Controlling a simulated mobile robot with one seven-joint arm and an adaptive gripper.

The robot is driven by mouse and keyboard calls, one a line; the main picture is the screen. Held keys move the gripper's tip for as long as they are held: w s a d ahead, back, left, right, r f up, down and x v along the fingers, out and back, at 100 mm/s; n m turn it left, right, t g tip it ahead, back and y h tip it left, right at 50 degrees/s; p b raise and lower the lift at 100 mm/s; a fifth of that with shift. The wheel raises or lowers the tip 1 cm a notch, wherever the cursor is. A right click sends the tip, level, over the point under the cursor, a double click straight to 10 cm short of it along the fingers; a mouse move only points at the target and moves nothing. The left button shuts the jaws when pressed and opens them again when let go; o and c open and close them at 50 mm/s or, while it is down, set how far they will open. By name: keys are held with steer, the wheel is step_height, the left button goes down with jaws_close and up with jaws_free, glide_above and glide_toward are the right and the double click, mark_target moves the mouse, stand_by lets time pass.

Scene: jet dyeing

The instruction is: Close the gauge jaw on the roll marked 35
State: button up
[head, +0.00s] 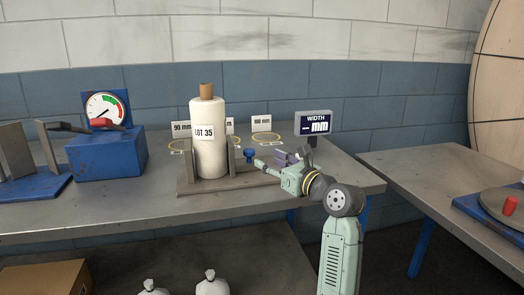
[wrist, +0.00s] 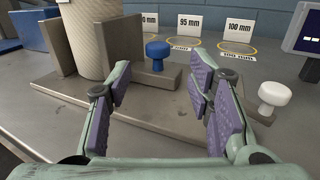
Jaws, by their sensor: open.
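The white roll marked LOT 35 (head: 208,150) stands upright on the grey gauge base, between two upright plates. The right-hand plate, the jaw (wrist: 122,48), has a blue knob (wrist: 158,50) on its right side; the knob also shows in the head view (head: 249,153). I cannot tell whether the jaw touches the roll. The width display (head: 316,123) shows dashes and "mm". My gripper (wrist: 160,88) is open and empty, its fingers spread low over the base, just short of the blue knob. In the head view it is right of the roll (head: 270,162).
Cards (wrist: 190,25) marked in mm stand behind yellow rings on the table. A white knob (wrist: 272,95) is close to my right finger. A blue box with a dial (head: 106,108) stands left of the gauge. Another table (head: 440,175) is at the right.

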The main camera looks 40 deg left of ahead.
mark_target(252, 152)
steer(key=p+x, duration=0.1)
steer(key=x, duration=0.9)
steer(key=shift+a+p, duration=0.3)
steer(key=shift+p, duration=0.05)
steer(key=shift+s, duration=0.1)
steer(key=c, duration=1)
steer(key=shift+c, duration=0.2)
